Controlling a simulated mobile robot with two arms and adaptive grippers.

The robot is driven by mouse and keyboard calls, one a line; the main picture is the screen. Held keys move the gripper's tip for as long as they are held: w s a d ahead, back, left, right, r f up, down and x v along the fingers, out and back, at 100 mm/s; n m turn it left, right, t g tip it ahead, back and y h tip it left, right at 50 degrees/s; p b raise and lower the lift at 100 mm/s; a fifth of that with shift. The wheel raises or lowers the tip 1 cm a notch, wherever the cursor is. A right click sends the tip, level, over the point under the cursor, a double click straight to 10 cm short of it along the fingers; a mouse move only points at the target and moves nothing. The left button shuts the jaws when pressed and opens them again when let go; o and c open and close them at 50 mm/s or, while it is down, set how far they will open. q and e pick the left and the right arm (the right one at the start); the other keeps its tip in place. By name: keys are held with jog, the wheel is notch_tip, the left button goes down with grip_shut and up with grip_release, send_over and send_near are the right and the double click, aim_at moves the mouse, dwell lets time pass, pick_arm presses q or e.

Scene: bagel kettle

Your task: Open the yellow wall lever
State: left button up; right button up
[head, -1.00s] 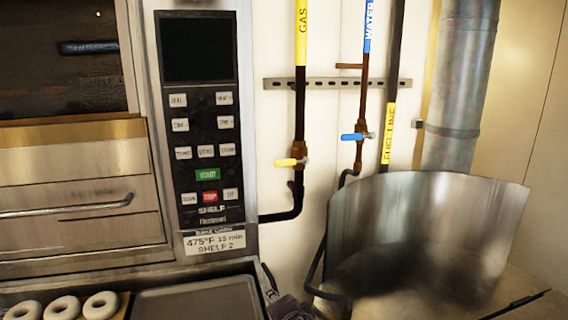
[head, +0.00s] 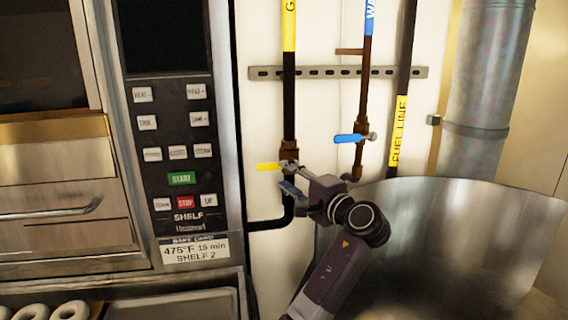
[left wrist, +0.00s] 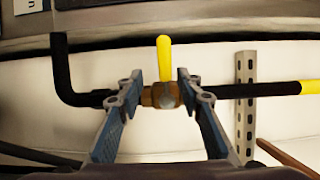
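The yellow wall lever (head: 268,167) sits on a brown valve on the dark gas pipe. It points left, across the upright pipe. In the left wrist view the yellow lever (left wrist: 164,58) stands up from the valve (left wrist: 162,95), with the pipe running sideways. My left gripper (head: 284,178) is at the valve, just below and right of the lever in the head view. In the left wrist view my left gripper (left wrist: 160,76) is open, one finger on each side of the valve and lever. I cannot tell whether it touches them. My right gripper is not in view.
A blue lever (head: 350,138) on the water pipe is right of the yellow one. A fuel line (head: 398,130) and a metal kettle (head: 440,220) stand farther right. The oven control panel (head: 170,130) is close on the left. A slotted rail (head: 335,72) crosses above.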

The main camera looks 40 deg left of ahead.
aim_at(270, 168)
pick_arm(q)
jog(key=a, duration=0.1)
jog(key=s+a+r+p, duration=0.1)
jog(key=a+p, duration=0.1)
jog(key=a, duration=0.1)
jog(key=shift+s+r, duration=0.2)
jog(key=shift+r, duration=0.1)
jog(key=shift+p+x, duration=0.5)
jog(key=shift+x, duration=0.6)
jog(key=shift+w+a+f, duration=0.45)
jog(key=shift+w+a, duration=0.1)
jog(key=shift+w, duration=0.05)
jog(key=shift+s, duration=0.1)
grip_shut()
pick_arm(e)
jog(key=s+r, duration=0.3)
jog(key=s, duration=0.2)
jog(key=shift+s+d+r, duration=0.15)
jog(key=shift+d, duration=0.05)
